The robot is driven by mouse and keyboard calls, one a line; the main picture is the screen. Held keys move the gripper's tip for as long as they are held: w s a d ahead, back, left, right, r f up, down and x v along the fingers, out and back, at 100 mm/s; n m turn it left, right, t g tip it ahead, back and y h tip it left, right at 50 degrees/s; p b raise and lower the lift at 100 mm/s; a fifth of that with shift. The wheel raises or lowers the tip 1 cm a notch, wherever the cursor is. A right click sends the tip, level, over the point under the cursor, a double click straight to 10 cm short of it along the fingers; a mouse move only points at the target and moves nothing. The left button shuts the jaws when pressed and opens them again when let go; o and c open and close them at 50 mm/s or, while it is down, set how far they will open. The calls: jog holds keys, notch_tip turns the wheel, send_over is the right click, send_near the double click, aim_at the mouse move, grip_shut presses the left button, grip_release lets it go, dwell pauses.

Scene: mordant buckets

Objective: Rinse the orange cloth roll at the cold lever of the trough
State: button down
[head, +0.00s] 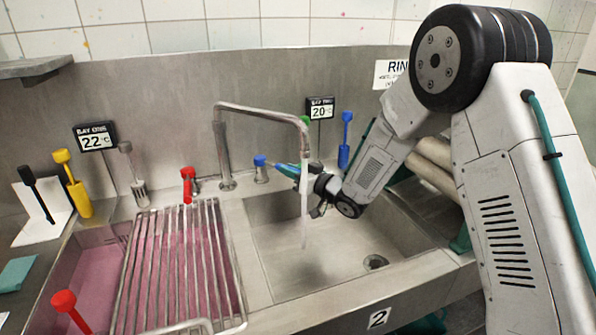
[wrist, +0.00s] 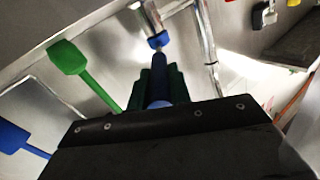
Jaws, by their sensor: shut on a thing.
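The cold lever is blue; its cap (head: 260,160) sits on a chrome valve behind the trough (head: 277,293), right of the red lever (head: 188,173). My gripper (head: 287,169) is shut on the blue lever's handle, seen end-on between the dark fingers (wrist: 158,82) in the wrist view. The lever's blue collar (wrist: 158,40) and chrome valve show beyond them. A stream of water (head: 304,225) falls from the bent spout (head: 262,114) into the right basin. I cannot make out the orange cloth roll in either view.
A metal rack (head: 178,265) lies over the left basin of pink liquid. A green paddle (wrist: 68,57) and a blue paddle (head: 345,130) stand at the back wall. Yellow (head: 77,190) and black (head: 36,195) handles stand at left. Beige rolls (head: 432,165) are partly behind my arm.

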jog(key=c, duration=1.3)
grip_release()
jog(key=v, duration=0.7)
jog(key=shift+s+d, duration=0.25)
